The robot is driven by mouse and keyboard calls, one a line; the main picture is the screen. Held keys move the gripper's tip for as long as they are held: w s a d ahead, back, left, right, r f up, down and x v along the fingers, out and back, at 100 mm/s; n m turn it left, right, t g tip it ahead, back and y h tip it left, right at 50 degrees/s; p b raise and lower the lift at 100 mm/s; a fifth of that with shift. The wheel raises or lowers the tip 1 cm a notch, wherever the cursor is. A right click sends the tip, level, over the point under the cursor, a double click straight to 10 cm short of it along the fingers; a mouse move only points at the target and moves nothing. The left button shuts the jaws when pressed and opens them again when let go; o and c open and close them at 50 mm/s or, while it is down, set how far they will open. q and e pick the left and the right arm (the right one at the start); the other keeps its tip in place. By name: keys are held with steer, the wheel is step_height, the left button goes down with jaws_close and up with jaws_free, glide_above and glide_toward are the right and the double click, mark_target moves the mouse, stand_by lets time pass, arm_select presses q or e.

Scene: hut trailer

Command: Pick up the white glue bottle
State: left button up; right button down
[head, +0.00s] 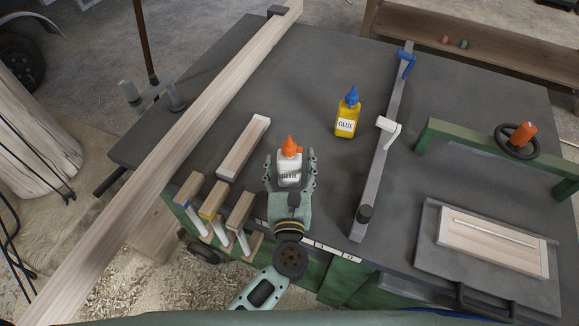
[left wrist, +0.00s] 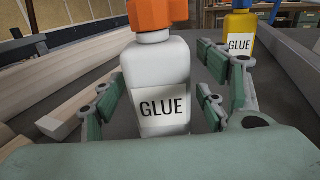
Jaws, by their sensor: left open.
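The white glue bottle (head: 289,165) with an orange cap stands upright on the dark worktable (head: 300,70). In the left wrist view the white glue bottle (left wrist: 158,85) fills the middle, its label facing me. My left gripper (head: 291,172) is open, with one finger on each side of the bottle. In the left wrist view its fingers (left wrist: 160,105) flank the bottle, and a gap shows on the left side. Whether the right finger touches the bottle I cannot tell. My right gripper is not in view.
A yellow glue bottle (head: 347,115) with a blue cap stands behind and to the right. A long bar clamp (head: 379,160) lies right of it. A small wood block (head: 243,147) and a long beam (head: 175,140) lie to the left. Wooden-handled tools (head: 212,204) stand at the front edge.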

mark_target(289, 165)
arm_select(q)
steer(key=c, duration=1.7)
steer(key=shift+r, duration=0.6)
step_height(289, 165, up, 2)
steer(key=shift+r, duration=0.2)
steer(key=s, duration=1.8)
steer(key=shift+w, duration=0.1)
steer(key=shift+w+f, duration=0.35)
steer(key=shift+w, duration=2.6)
steer(key=shift+w+f, duration=0.4)
steer(key=shift+w, duration=2.5)
steer(key=shift+w+f, duration=0.35)
steer(key=shift+w, duration=2.8)
steer(key=shift+f, duration=0.2)
